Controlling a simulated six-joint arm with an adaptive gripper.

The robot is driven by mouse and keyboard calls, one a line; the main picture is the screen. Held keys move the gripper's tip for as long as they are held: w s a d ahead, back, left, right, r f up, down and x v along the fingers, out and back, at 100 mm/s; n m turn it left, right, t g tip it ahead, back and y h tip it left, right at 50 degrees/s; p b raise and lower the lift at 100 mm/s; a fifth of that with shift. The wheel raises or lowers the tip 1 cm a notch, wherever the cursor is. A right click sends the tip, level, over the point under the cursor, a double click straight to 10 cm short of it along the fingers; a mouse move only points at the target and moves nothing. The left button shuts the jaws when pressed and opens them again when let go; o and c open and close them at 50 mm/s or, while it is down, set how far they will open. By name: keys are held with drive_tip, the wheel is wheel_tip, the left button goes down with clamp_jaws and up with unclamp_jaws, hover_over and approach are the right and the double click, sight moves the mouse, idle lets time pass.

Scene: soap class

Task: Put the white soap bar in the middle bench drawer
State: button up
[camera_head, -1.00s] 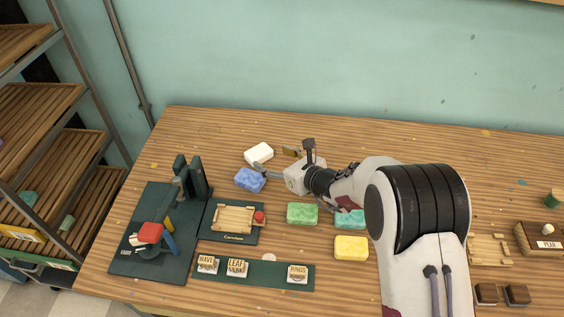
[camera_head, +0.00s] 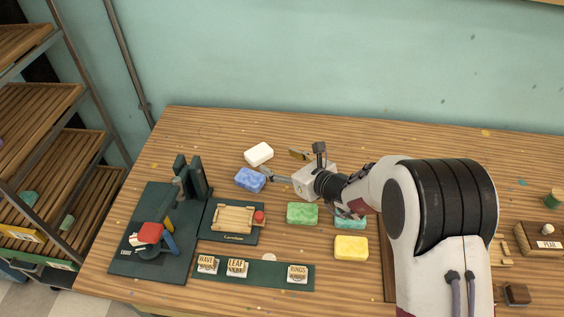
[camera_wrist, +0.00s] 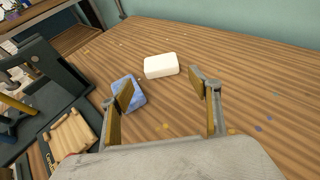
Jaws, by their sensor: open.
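The white soap bar (camera_head: 259,154) lies on the bench behind the blue soap bar (camera_head: 250,180). In the wrist view, the white bar (camera_wrist: 161,65) lies beyond my gripper's fingertips, between their lines. My gripper (camera_head: 283,165) is open and empty, to the right of the white bar and apart from it. In the wrist view, my gripper's (camera_wrist: 163,90) left finger overlaps the blue bar (camera_wrist: 128,92); I cannot tell if they touch. The middle bench drawer is not visible in these views.
Green (camera_head: 302,213), teal (camera_head: 350,219) and yellow (camera_head: 351,247) soap bars lie in front of my gripper. A dark stand (camera_head: 160,230), a wooden slatted piece (camera_head: 234,219) and a stamp strip (camera_head: 265,274) are at the left. The bench behind the white bar is clear.

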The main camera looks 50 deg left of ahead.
idle(0.3)
drive_tip(key=w+d+r+n+h, duration=0.2)
drive_tip(key=d+r+n, duration=0.8)
drive_tip(key=d+r, duration=1.2)
drive_tip(key=s+d+n+t+h, duration=0.2)
drive_tip(key=s+d+h, duration=0.1)
drive_tip(key=d, duration=1.2)
drive_tip(key=s+d+n+t+h, duration=0.1)
drive_tip(key=s+d+n+h, duration=0.2)
drive_tip(key=d, duration=1.2)
drive_tip(key=s+d+n+t+h, duration=0.2)
drive_tip(key=s+d+h, duration=0.3)
drive_tip(key=d, duration=1)
drive_tip(key=shift+s+d+n+t, duration=0.2)
drive_tip(key=shift+s+n+t, duration=0.1)
drive_tip(key=shift+s+n, duration=0.3)
drive_tip(key=shift+o, duration=0.3)
drive_tip(key=shift+a, duration=0.2)
